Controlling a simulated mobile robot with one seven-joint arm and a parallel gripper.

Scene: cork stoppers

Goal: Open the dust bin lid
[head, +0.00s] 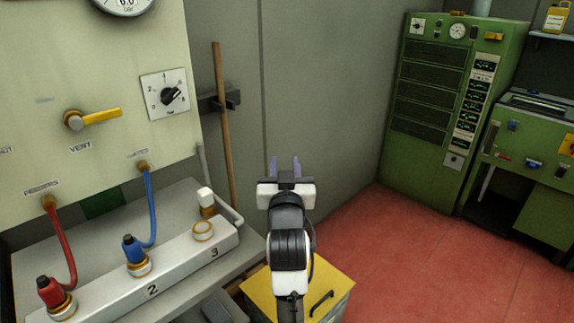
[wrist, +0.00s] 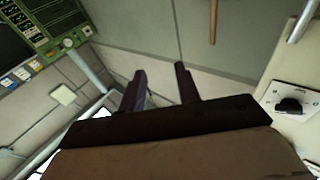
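The dust bin appears to be the box with a flat yellow lid (head: 336,279) low in the head view, on the floor beside the bench. The lid looks shut. A black handle (head: 321,302) sits on it, right of my arm. My arm hides the middle of the lid. My gripper (head: 284,166) is higher up in the picture, well apart from the lid, with its fingers pointing away toward the wall. In the wrist view my gripper (wrist: 160,77) has its two fingers spread with nothing between them. The bin does not show there.
A bench (head: 180,262) with numbered ports, red and blue hoses and a cream panel (head: 90,100) stands at left. A wooden stick (head: 223,130) leans on the wall. Green cabinets (head: 440,110) stand at right. The red floor (head: 420,260) is clear between.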

